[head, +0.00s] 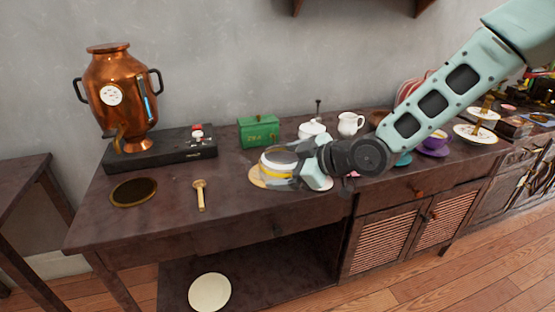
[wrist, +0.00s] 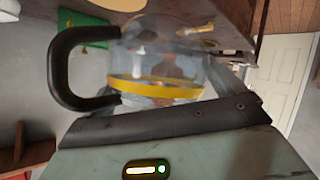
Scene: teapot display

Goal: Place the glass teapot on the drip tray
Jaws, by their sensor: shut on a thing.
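The glass teapot (head: 273,166) is clear with a yellow band and is held by my gripper (head: 296,167) near the middle of the table. In the wrist view the glass teapot (wrist: 155,70) fills the centre, with its black handle at the left. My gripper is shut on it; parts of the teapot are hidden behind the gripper. A pale round board (head: 257,179) shows below the teapot; I cannot tell how large the gap is. The drip tray (head: 134,192), dark and round with a brass rim, lies at the table's left, in front of the copper urn.
The copper urn (head: 122,95) stands on a black base (head: 160,151) at the back left. A brass-coloured scoop (head: 200,195) lies between tray and teapot. A green tin (head: 258,131), white sugar bowl (head: 311,130) and white jug (head: 350,124) stand behind. A purple cup (head: 436,141) is at right.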

